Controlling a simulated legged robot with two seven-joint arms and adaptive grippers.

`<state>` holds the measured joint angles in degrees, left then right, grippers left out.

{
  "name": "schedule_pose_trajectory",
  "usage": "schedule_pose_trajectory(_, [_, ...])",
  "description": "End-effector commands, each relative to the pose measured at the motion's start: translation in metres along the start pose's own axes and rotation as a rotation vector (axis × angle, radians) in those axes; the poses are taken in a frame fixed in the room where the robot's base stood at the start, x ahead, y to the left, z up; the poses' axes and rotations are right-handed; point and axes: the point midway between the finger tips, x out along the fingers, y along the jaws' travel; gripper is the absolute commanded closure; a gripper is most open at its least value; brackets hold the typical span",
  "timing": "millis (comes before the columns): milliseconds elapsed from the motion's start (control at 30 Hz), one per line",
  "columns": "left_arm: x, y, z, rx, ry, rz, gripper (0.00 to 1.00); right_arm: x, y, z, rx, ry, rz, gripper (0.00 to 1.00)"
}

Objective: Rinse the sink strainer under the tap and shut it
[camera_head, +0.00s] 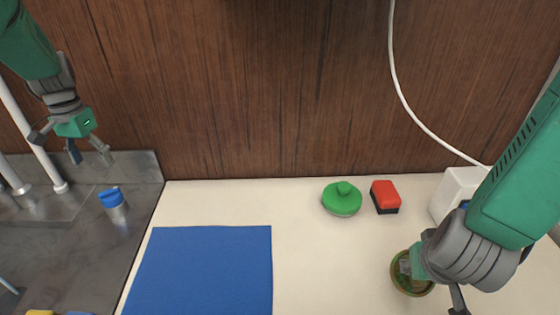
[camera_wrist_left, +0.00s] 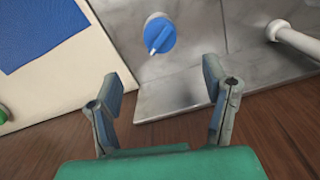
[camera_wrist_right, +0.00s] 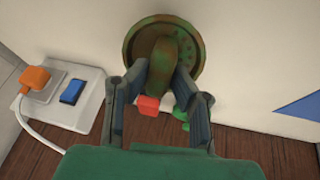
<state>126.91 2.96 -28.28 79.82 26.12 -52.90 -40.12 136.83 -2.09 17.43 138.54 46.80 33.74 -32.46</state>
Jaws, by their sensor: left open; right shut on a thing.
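The round strainer (camera_wrist_right: 134,43), green-brown and stained, lies flat on the pale counter at the right; in the head view its rim (camera_head: 412,291) is partly covered by my gripper. My right gripper (camera_wrist_right: 160,74) is shut on its raised middle grip. The tap's blue knob (camera_head: 110,196) with a pale pointer stands on the grey sink surround at the left; it also shows in the left wrist view (camera_wrist_left: 162,40). My left gripper (camera_head: 88,155) is open and empty, above and behind the knob, apart from it. The sink basin is mostly out of view.
A blue mat (camera_head: 205,270) lies on the counter's middle. A green knobbed object (camera_head: 342,200) and a red-and-black sponge (camera_head: 385,196) sit near the wooden back wall. A white socket box (camera_wrist_right: 75,100) with an orange plug (camera_wrist_right: 37,82) and white cable is near my right gripper.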

Motion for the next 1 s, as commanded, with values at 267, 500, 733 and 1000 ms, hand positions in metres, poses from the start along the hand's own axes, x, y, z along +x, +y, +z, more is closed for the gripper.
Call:
schedule_pose_trajectory(267, [0.017,0.000,0.000,0.048,-0.002,0.002,0.32,-0.001,-0.001,-0.001,-0.001,0.001,0.001,1.00])
schedule_pose_trajectory(500, [0.065,-0.001,0.001,0.048,-0.004,0.001,0.32,-0.005,0.000,-0.003,-0.001,0.000,0.001,1.00])
schedule_pose_trajectory(733, [0.103,-0.001,0.000,0.047,0.000,-0.001,0.32,-0.009,0.001,-0.004,-0.001,0.001,0.000,1.00])
schedule_pose_trajectory(1000, [0.120,0.000,0.000,0.047,0.002,0.000,0.32,-0.011,0.001,-0.005,0.000,0.001,0.000,1.00])
